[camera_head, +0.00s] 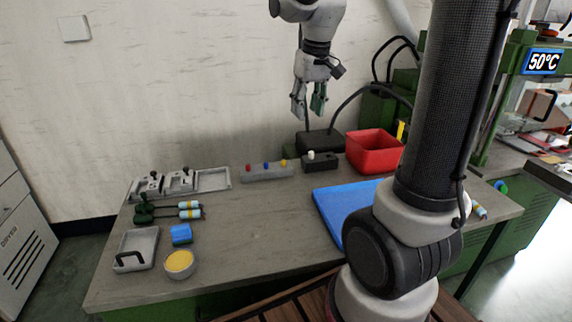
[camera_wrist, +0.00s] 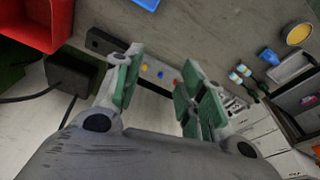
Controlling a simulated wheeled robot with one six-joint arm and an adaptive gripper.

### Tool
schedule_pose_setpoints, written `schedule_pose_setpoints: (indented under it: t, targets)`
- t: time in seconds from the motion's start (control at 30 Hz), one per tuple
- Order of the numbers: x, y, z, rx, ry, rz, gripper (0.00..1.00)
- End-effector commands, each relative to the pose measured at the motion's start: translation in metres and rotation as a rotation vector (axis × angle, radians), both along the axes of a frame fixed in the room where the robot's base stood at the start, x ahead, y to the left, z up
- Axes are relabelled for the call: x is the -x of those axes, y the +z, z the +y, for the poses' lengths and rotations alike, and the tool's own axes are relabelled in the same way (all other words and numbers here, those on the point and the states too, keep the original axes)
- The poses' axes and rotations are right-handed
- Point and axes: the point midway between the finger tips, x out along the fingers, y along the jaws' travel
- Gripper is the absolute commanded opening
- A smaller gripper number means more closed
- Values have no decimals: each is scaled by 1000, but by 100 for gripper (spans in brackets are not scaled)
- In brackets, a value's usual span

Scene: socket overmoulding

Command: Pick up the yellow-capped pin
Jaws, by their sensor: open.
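The yellow-capped pin (camera_head: 283,162) stands at the right end of a grey block (camera_head: 267,174), in a row with a blue-capped pin (camera_head: 266,164) and a red-capped pin (camera_head: 248,168). My gripper (camera_head: 308,114) is open and empty, hanging well above the back of the table, up and to the right of the block in the head view. In the wrist view the yellow cap (camera_wrist: 144,67) shows between the open fingers of my gripper (camera_wrist: 163,58), nearer the left finger. The pins' shafts are hidden in the block.
A black block with a white-capped pin (camera_head: 311,155) stands just right of the grey block. A red bin (camera_head: 372,153) and blue mat (camera_head: 335,212) lie further right. Metal trays (camera_head: 213,180), cylinders and a yellow-filled bowl (camera_head: 179,263) are at left. The middle of the table is clear.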

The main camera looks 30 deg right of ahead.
Motion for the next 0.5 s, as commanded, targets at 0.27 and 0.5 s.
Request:
schedule_pose_setpoints:
  t: [0.27, 0.5]
  targets:
    - [-132, -104, -9, 1, 20, 132, 41]
    - [-177, -171, -14, 1, 31, 186, 41]
